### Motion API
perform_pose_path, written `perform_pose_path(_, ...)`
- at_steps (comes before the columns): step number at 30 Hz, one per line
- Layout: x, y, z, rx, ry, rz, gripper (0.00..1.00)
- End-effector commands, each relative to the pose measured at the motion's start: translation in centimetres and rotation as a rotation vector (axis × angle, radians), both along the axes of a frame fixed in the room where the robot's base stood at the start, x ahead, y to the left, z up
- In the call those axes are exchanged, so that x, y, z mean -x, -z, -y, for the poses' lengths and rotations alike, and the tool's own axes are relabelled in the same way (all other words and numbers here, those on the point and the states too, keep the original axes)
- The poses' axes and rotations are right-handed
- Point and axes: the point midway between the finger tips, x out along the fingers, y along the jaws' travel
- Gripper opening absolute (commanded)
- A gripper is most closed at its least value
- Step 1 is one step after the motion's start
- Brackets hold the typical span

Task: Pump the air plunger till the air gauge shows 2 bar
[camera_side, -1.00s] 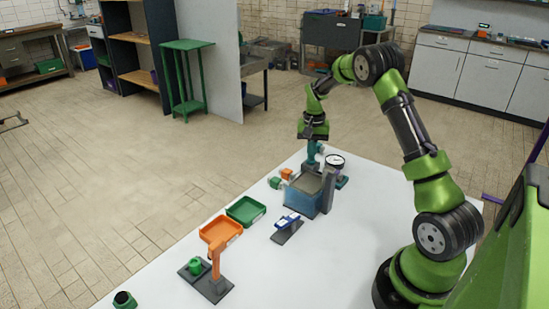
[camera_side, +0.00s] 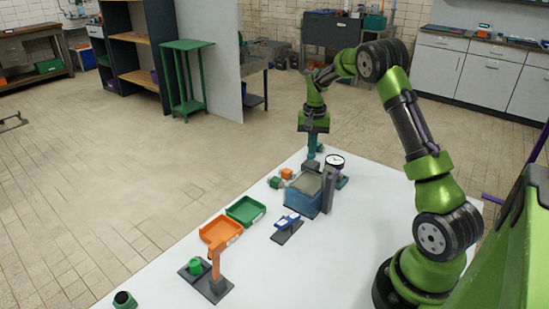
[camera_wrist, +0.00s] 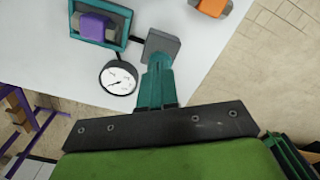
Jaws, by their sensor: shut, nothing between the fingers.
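My gripper (camera_side: 312,156) is shut and empty, pointing down over the far corner of the white table. In the wrist view its teal fingertips (camera_wrist: 158,62) are together, over the edge of a grey square block (camera_wrist: 162,42), which looks like the air plunger's top. The plunger (camera_side: 311,166) shows as a small dark block just below the fingers in the side view. Whether the tips touch it I cannot tell. The round white air gauge (camera_wrist: 119,77) is left of the fingers, joined by a dark line; it also shows in the side view (camera_side: 335,160). Its reading is too small to tell.
A blue tank (camera_side: 303,198) with a grey post (camera_side: 328,190) stands close by. A purple block (camera_wrist: 97,26) sits in a teal frame (camera_wrist: 127,22). An orange block (camera_side: 287,173), a green tray (camera_side: 246,210) and an orange tray (camera_side: 221,229) lie towards the front. The table's right part is clear.

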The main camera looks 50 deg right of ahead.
Motion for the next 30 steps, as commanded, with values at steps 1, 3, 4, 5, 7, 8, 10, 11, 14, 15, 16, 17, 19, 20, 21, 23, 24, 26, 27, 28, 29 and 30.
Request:
perform_pose_path(1,-0.1,-0.5,0.0,0.002,-0.001,0.002,0.00)
perform_pose_path(3,-0.1,-1.2,0.0,0.001,0.000,0.003,0.00)
perform_pose_path(4,-0.1,-1.5,0.0,0.002,0.000,0.003,0.00)
perform_pose_path(5,-0.1,-1.7,0.0,0.002,0.000,0.003,0.00)
perform_pose_path(7,-0.1,-2.4,0.0,0.003,0.000,0.003,0.00)
perform_pose_path(8,-0.1,-2.7,0.0,0.003,0.000,0.003,0.00)
perform_pose_path(10,-0.1,-3.3,0.0,0.003,0.000,0.003,0.00)
perform_pose_path(11,-0.1,-3.6,0.1,0.002,-0.001,0.004,0.00)
perform_pose_path(14,-0.1,-4.5,0.0,0.002,0.000,0.004,0.00)
perform_pose_path(15,-0.1,-4.8,0.1,0.002,0.000,0.004,0.00)
perform_pose_path(16,-0.1,-5.0,0.0,0.003,0.001,0.003,0.00)
perform_pose_path(17,-0.1,-5.2,0.0,0.002,0.001,0.002,0.00)
perform_pose_path(19,-0.1,-5.4,0.0,0.003,0.000,0.003,0.00)
perform_pose_path(20,-0.1,-5.5,0.1,0.002,0.000,0.002,0.00)
perform_pose_path(21,-0.1,-5.5,0.0,0.002,0.000,0.002,0.00)
perform_pose_path(23,-0.1,-5.5,0.0,0.002,0.000,0.002,0.00)
perform_pose_path(24,-0.1,-5.5,0.0,0.002,0.000,0.002,0.00)
perform_pose_path(26,-0.1,-5.5,0.0,0.002,0.000,0.002,0.00)
perform_pose_path(27,-0.1,-5.5,0.0,0.002,0.000,0.002,0.00)
perform_pose_path(28,-0.1,-5.5,0.1,0.002,0.000,0.002,0.00)
perform_pose_path(29,-0.1,-5.5,0.1,0.006,-0.002,0.004,0.00)
perform_pose_path(30,-0.2,-5.5,0.2,0.010,-0.006,0.009,0.00)
